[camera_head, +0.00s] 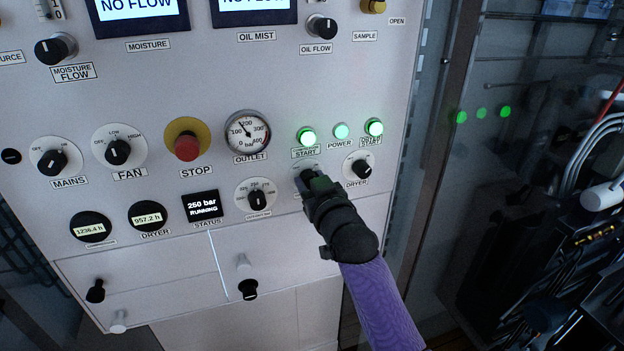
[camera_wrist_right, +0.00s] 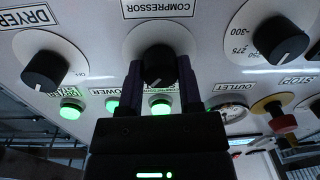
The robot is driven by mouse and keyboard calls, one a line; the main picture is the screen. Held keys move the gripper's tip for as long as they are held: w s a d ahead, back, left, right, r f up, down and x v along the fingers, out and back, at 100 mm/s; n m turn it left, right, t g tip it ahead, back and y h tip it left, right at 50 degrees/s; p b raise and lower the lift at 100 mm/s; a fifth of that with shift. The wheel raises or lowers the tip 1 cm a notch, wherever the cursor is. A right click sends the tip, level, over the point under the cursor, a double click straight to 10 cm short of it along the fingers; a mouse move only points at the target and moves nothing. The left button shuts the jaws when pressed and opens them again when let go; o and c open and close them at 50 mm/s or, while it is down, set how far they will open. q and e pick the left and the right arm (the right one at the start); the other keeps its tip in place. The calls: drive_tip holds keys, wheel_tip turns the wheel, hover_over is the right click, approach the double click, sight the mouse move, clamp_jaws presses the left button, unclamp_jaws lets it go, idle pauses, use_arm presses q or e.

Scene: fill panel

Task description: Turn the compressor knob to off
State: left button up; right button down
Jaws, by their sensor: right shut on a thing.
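The compressor knob (camera_wrist_right: 158,62) is a black round knob on a white dial plate, under the label "COMPRESSOR" (camera_wrist_right: 158,8), which is upside down in the right wrist view. A white pointer line shows on the knob, pointing down and slightly left in that view. My right gripper (camera_head: 311,180) reaches up to the panel below the green START light and hides the knob in the head view. In the right wrist view its two dark fingers (camera_wrist_right: 160,78) are shut on the knob, one on each side. My left gripper is not in view.
The dryer knob (camera_head: 362,168) is close on the right and the pressure selector (camera_head: 257,201) close on the left. Green START light (camera_head: 307,137), POWER light (camera_head: 341,131) and red STOP button (camera_head: 187,147) sit above.

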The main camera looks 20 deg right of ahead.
drive_tip(key=shift+a+n+h+p, duration=0.15)
drive_tip(key=shift+n+p, duration=1.1)
drive_tip(key=shift+n, duration=2.75)
drive_tip(key=shift+n+h+p, duration=0.15)
drive_tip(key=shift+n+p, duration=1.1)
drive_tip(key=shift+n, duration=2.75)
drive_tip(key=shift+f, duration=0.1)
drive_tip(key=shift+c, duration=1.4)
unclamp_jaws()
